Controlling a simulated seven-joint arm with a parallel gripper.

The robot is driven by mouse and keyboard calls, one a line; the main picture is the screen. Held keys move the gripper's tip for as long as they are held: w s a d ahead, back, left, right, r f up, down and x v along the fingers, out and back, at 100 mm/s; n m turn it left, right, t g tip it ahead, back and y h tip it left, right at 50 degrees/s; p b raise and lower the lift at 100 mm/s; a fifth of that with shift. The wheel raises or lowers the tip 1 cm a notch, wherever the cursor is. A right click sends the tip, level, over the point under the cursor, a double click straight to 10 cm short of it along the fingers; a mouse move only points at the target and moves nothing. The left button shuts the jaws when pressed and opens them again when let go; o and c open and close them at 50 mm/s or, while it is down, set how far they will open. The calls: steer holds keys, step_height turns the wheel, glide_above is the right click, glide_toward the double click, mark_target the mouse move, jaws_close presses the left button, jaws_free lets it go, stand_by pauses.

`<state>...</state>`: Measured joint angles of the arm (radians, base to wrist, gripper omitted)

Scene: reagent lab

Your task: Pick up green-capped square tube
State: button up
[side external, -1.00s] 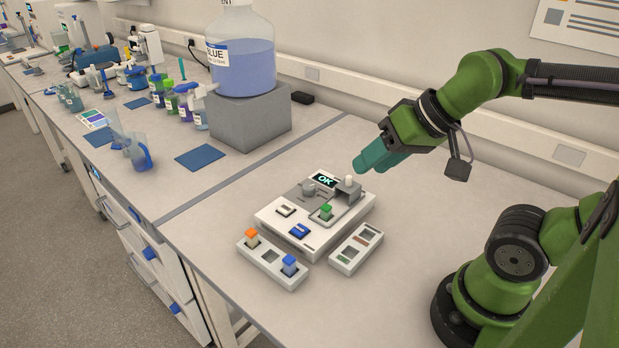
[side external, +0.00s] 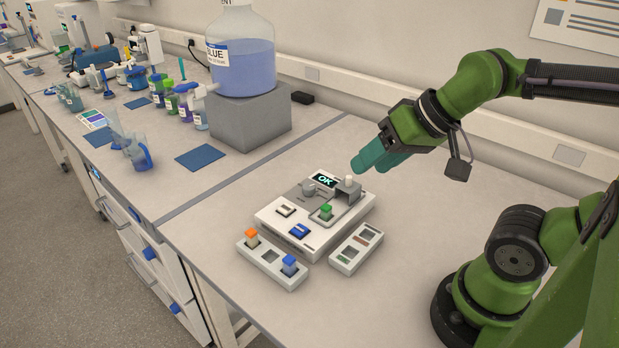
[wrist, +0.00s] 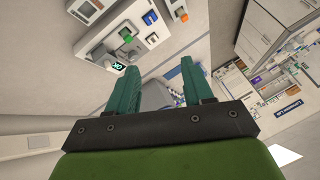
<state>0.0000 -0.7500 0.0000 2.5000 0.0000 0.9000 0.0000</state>
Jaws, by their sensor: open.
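The green-capped square tube (side external: 326,211) stands upright in a well of the white instrument (side external: 272,221), whose display reads OK. In the wrist view the green cap (wrist: 128,38) shows beyond the fingers, up and to the left of the gap between them. My gripper (side external: 362,163) is above and behind the instrument, apart from the tube. In the wrist view my gripper (wrist: 160,72) has its two teal fingers spread with nothing between them.
A white rack (side external: 270,272) in front of the instrument holds an orange-capped tube (side external: 252,236) and a blue-capped tube (side external: 289,262). Another white rack (side external: 345,262) has no tubes. A large blue bottle (side external: 240,65) stands on a grey block (side external: 235,120).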

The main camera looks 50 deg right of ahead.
steer(key=n+g+h, duration=0.2)
steer(key=n+g, duration=0.3)
steer(key=g, duration=0.2)
glide_above(326, 206)
step_height(326, 206, down, 3)
steer(key=shift+m, duration=0.3)
step_height(326, 206, down, 16)
steer(key=shift+f, duration=0.25)
jaws_close()
steer(key=shift+r, duration=0.1)
